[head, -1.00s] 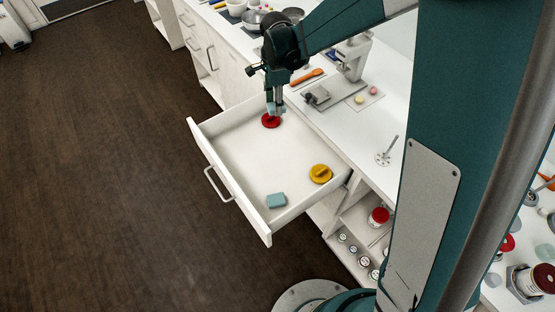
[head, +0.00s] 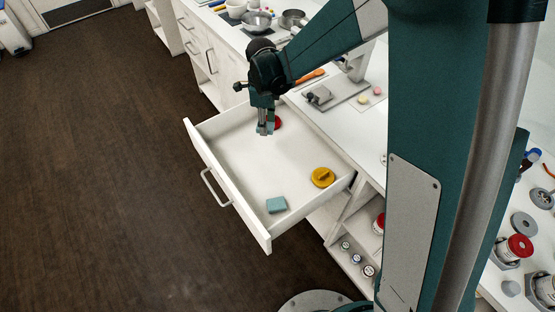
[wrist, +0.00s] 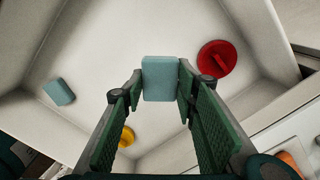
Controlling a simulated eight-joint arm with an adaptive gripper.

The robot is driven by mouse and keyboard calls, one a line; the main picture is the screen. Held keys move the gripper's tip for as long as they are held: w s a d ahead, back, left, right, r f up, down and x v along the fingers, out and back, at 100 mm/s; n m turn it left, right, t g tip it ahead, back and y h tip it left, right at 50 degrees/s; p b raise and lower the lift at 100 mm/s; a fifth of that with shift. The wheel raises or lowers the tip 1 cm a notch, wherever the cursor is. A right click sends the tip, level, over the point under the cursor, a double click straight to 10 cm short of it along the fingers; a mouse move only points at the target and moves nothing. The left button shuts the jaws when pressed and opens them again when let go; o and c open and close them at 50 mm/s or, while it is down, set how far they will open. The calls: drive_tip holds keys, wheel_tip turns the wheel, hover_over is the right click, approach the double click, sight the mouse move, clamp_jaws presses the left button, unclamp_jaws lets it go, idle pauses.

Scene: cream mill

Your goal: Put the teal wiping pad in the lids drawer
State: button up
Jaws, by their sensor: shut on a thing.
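My gripper (head: 266,129) is inside the open drawer area, pointing down near the far end. In the wrist view, my gripper (wrist: 160,85) is shut on a teal wiping pad (wrist: 161,72), held upright between the fingertips. In the head view the held pad is mostly hidden by the fingers. I cannot tell whether it touches the drawer floor. The white drawer (head: 229,187) is pulled out. A second teal pad (head: 276,204) lies flat in its near corner; it also shows in the wrist view (wrist: 58,92).
A red lid (head: 278,123) lies in the drawer beside my gripper. A yellow lid (head: 323,177) lies near the drawer's right side. The drawer's middle floor is bare. The white counter (head: 290,75) behind carries bowls and tools.

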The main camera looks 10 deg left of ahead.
drive_tip(key=shift+f, duration=0.1)
drive_tip(key=b, duration=0.2)
hover_over(266, 146)
drive_tip(key=shift+s+d+f, duration=0.1)
drive_tip(key=shift+f, duration=2.95)
drive_tip(key=shift+f, duration=1.85)
drive_tip(key=shift+f+b, duration=0.15)
drive_tip(key=shift+b, duration=0.2)
drive_tip(key=o, duration=0.7)
wheel_tip(266, 146, up, 12)
drive_tip(key=p, duration=0.2)
drive_tip(key=shift+p, duration=0.4)
